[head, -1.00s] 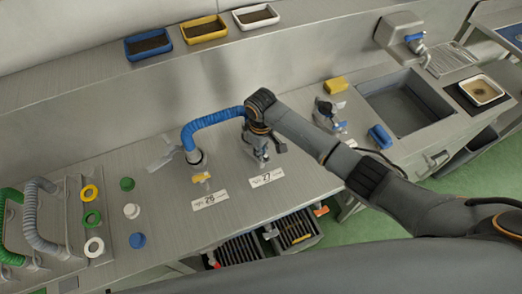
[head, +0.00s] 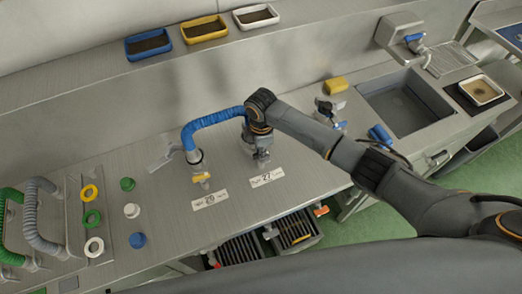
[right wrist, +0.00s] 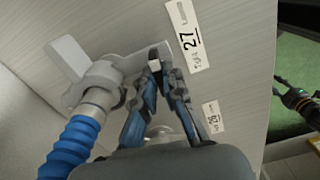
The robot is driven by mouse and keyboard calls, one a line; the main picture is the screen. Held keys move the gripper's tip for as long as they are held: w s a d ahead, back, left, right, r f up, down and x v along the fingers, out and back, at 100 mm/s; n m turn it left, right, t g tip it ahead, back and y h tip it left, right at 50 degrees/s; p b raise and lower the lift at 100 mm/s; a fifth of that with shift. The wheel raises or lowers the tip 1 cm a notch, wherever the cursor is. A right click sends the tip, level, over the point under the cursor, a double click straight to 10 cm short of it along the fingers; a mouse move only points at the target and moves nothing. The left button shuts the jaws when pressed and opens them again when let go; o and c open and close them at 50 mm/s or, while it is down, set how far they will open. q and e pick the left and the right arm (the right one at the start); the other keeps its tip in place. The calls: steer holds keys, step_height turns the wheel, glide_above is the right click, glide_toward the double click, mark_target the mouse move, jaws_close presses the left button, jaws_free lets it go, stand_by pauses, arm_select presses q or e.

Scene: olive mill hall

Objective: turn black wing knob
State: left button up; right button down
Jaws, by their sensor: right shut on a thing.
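My right gripper (head: 262,157) points down at the bench beside label 27 (head: 267,178). In the right wrist view its two blue-padded fingers (right wrist: 160,72) are closed together at a grey metal fitting (right wrist: 132,62). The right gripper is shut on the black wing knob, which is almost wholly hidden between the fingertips. A blue ribbed hose (head: 205,124) runs to the fitting above label 26 (head: 209,199); a blue hose (right wrist: 72,147) also shows in the wrist view. A yellow wing knob (head: 201,177) is at label 26.
Green, white and blue caps (head: 131,210) lie on the left of the bench near coloured rings (head: 91,217). A sink (head: 405,102), a yellow block (head: 335,85) and a blue item (head: 380,136) are to the right. Three trays (head: 203,30) stand on the back ledge.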

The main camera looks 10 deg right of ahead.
steer(key=shift+w+r+n, duration=0.1)
steer(key=shift+n, duration=0.5)
steer(key=c, duration=1.4)
jaws_free()
steer(key=shift+c, duration=0.2)
step_height(320, 180, up, 12)
steer(key=shift+o, duration=0.4)
